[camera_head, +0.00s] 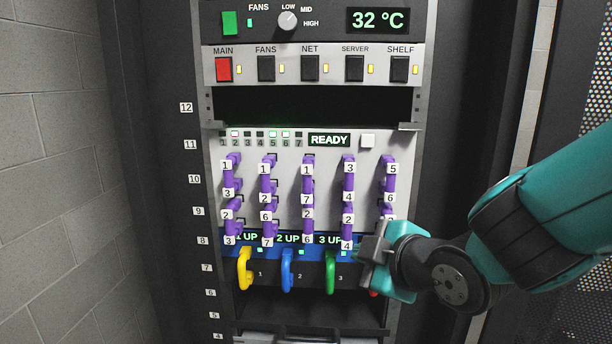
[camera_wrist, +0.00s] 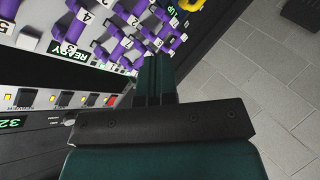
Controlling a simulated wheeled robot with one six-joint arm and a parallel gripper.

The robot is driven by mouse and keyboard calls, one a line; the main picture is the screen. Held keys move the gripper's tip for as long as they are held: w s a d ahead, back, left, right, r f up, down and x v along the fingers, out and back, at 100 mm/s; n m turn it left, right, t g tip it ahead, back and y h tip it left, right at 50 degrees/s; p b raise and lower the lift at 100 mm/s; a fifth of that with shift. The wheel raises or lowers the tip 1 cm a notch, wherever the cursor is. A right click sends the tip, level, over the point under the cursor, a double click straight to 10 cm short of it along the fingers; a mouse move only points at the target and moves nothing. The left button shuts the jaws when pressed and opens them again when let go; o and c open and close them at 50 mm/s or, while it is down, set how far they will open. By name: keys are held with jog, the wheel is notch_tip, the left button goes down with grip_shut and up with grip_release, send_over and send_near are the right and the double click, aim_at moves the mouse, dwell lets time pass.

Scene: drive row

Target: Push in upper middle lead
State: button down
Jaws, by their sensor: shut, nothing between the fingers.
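The upper middle lead (camera_head: 308,184) is a purple lead in the centre of the upper row on the light grey panel. White tags 1 and 7 mark its ends. How deep its plugs sit cannot be told. My gripper (camera_head: 372,256) is shut and empty at the panel's lower right, below and right of this lead and apart from it. It partly hides the lower right lead and a red handle. In the wrist view my gripper (camera_wrist: 155,78) points toward the purple leads; which one there is the upper middle lead is unclear.
Other purple leads (camera_head: 268,179) fill both rows closely around it. The READY display (camera_head: 329,140) and a white button (camera_head: 367,141) are above. Yellow (camera_head: 244,270), blue (camera_head: 287,271) and green (camera_head: 330,272) handles hang below. An open dark slot (camera_head: 310,106) lies higher up.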

aim_at(311, 183)
jog(key=w+a+r+n+t+y+p, duration=0.1)
jog(key=w+a+n+p, duration=0.1)
jog(key=w+a, duration=0.1)
jog(key=w+a+r+n+t+y+p, duration=0.1)
jog(key=w+a+r+n+p, duration=0.1)
jog(key=w, duration=0.3)
jog(key=w+a+r+n+t+y+p, duration=0.1)
jog(key=w+a+r+n+t+p, duration=0.1)
jog(key=w+a+n+p, duration=0.1)
jog(key=shift+x, duration=1.2)
jog(key=shift+w+d+p, duration=0.1)
jog(key=shift+w+p, duration=0.4)
jog(key=shift+w, duration=0.25)
jog(key=shift+f, duration=0.1)
jog(key=shift+w+f+b, duration=0.25)
jog(key=shift+w+b, duration=0.65)
jog(key=shift+b, duration=0.3)
jog(key=shift+w+b, duration=0.35)
jog(key=shift+w, duration=0.05)
jog(key=shift+w+d+r, duration=0.1)
jog(key=shift+w+r, duration=0.05)
jog(key=shift+r, duration=0.35)
